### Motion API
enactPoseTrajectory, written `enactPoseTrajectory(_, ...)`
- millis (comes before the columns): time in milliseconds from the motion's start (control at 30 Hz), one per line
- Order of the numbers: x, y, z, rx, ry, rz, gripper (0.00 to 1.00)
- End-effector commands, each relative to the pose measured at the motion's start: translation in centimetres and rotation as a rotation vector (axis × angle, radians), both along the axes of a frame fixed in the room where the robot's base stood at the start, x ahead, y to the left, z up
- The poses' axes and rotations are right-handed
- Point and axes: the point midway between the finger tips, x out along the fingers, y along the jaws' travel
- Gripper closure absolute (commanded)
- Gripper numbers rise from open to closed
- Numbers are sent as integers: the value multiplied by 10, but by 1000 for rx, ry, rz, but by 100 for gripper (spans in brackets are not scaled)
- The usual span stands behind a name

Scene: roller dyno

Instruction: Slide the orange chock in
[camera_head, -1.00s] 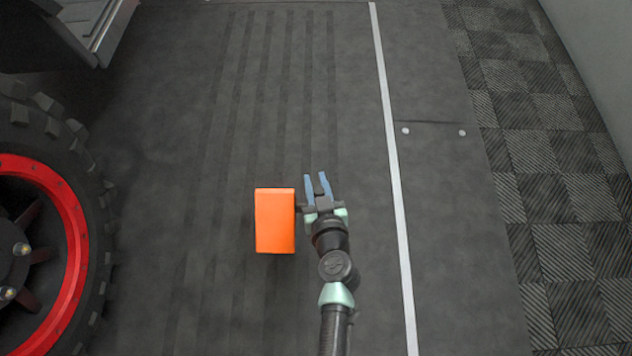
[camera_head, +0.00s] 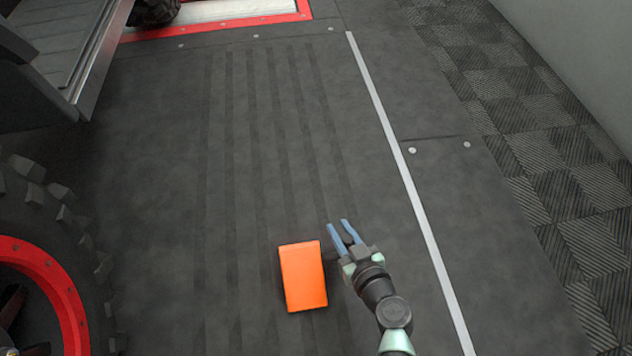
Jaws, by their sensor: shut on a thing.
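The orange chock (camera_head: 303,277) shows as a plain orange block over the dark floor, to the right of the big black tyre (camera_head: 45,220) with the red rim (camera_head: 45,287). A wide gap lies between chock and tyre. My gripper (camera_head: 342,226) is just right of the chock, its two blue fingers pointing up the picture. A small dark piece shows between the fingers and towards the chock's right side, and the fingers are shut on it. It looks like the chock's handle. I cannot tell whether the chock touches the floor.
A grey step-like vehicle part (camera_head: 75,50) juts in at the upper left. A red-edged pale plate (camera_head: 230,12) with another tyre (camera_head: 154,10) is at the top. A white line (camera_head: 410,190) runs down the right. The ribbed floor between is clear.

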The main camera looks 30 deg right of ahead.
Motion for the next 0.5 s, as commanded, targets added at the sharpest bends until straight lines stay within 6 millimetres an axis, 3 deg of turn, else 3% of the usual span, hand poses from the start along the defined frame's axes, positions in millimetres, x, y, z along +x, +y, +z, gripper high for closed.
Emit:
enactPoseTrajectory(167, 2, 3, 2, 1, -5, -3, 100)
enactPoseTrajectory(500, 11, 32, 2, 2, -5, -1, 100)
